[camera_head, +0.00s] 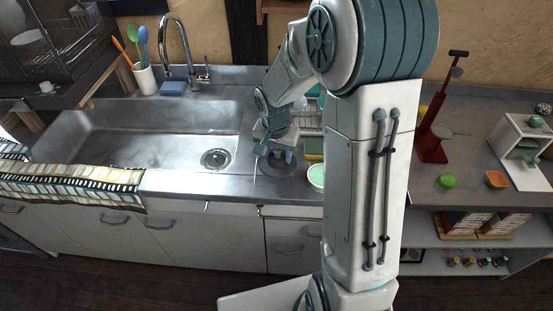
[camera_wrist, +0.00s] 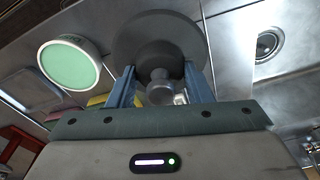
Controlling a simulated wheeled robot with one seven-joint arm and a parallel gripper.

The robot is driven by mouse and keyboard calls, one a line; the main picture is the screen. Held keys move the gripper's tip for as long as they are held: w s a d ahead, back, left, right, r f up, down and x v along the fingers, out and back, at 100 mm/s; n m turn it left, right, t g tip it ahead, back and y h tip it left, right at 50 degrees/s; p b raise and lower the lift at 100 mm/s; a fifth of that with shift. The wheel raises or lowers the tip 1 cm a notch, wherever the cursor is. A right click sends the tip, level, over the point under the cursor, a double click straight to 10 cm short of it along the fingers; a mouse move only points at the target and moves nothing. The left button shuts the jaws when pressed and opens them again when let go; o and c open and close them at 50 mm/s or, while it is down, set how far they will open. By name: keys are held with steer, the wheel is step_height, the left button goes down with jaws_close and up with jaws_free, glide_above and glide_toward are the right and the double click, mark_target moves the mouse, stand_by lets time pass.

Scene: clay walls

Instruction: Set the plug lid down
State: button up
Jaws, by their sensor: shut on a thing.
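My gripper (camera_wrist: 160,75) is shut on the lid's knob with two blue fingers. In the head view my gripper (camera_head: 277,155) is over the counter strip right of the sink, and the dark lid (camera_head: 284,168) shows below it. I cannot tell whether the lid touches the counter. The sink (camera_head: 150,135) is empty, with a round drain (camera_head: 216,158) at its right side; the drain also shows in the wrist view (camera_wrist: 266,46).
A tap (camera_head: 178,50), a blue sponge (camera_head: 173,88) and a utensil cup (camera_head: 145,78) stand behind the sink. A striped towel (camera_head: 75,180) hangs at the front left.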

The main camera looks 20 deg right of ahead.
mark_target(276, 161)
steer(key=shift+w+f, duration=0.4)
steer(key=shift+w, duration=0.25)
steer(key=shift+f, duration=2.05)
steer(key=shift+f, duration=0.2)
steer(key=o, duration=1.1)
steer(key=shift+r, duration=0.1)
steer(key=shift+c, duration=0.2)
steer(key=shift+r, duration=0.1)
